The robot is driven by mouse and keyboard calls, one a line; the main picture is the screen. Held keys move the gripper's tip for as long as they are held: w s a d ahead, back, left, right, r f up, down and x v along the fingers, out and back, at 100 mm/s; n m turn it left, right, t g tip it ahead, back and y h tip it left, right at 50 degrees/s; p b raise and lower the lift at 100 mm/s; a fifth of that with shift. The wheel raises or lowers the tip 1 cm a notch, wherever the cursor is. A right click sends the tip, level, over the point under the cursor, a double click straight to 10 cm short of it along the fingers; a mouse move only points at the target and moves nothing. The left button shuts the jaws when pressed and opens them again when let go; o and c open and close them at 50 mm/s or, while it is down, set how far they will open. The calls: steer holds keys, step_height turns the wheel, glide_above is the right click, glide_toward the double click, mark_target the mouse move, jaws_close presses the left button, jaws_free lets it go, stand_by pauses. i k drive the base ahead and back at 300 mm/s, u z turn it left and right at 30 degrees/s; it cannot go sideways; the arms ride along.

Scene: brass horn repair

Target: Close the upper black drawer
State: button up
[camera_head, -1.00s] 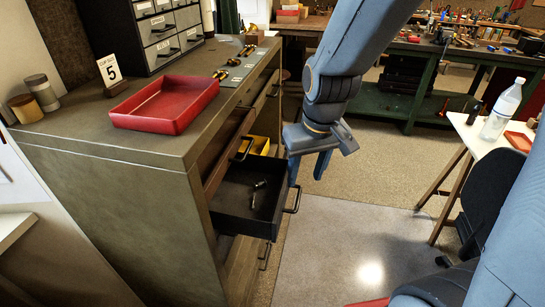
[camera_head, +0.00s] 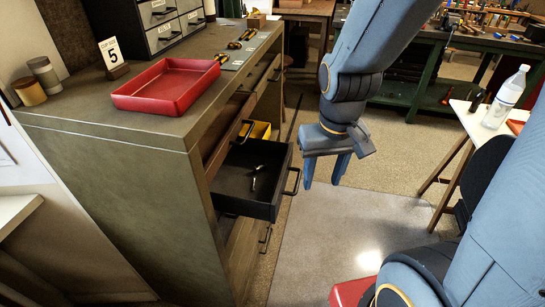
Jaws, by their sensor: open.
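The black drawer (camera_head: 238,183) is pulled out from the side of the olive-brown cabinet (camera_head: 110,165). A small metal part (camera_head: 254,180) lies inside it, and a dark bar handle (camera_head: 294,182) is on its front. My gripper (camera_head: 325,172) hangs fingers-down to the right of the handle, apart from it in the picture. It is open, and I see nothing between its blue fingers. The exact gap in depth to the handle is hard to tell.
A yellow bin (camera_head: 260,131) shows behind the black drawer. A white table (camera_head: 478,125) with a bottle (camera_head: 506,97) is at the right.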

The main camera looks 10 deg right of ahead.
mark_target(230, 189)
steer(key=u, duration=0.25)
steer(key=k, duration=0.5)
steer(key=z, duration=2.35)
steer(key=i, duration=0.35)
steer(key=u, duration=2.5)
